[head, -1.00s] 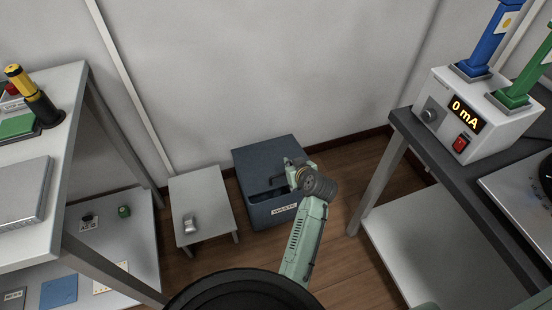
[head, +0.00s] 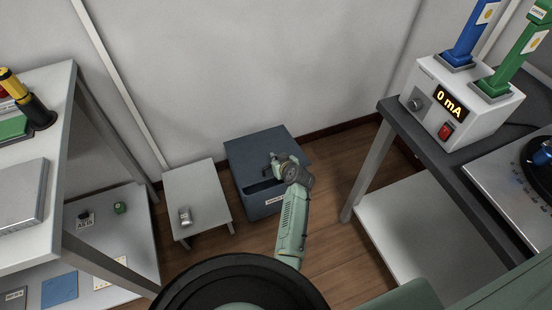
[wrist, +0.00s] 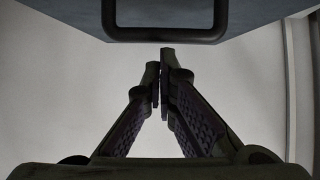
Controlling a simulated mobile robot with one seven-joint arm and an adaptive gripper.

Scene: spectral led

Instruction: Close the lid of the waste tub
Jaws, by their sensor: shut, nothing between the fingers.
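The waste tub (head: 268,207) is a dark blue-grey box on the floor against the back wall. Its flat lid (head: 255,146) covers the rear of the top, and a dark gap (head: 257,189) shows along the front. My gripper (head: 271,159) is above the tub's top, reaching in from the front right and hiding part of the lid. In the wrist view my gripper (wrist: 164,55) is shut and empty, its fingertips together. A dark loop handle (wrist: 165,36) on a blue-grey panel shows just beyond the fingertips; I cannot tell whether they touch.
A low grey stool (head: 197,187) with a silver can (head: 185,217) stands left of the tub. A shelf unit (head: 60,165) is farther left. A dark bench (head: 425,150) with a current supply (head: 455,105) stands at right. Bare floor (head: 320,190) lies between tub and bench.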

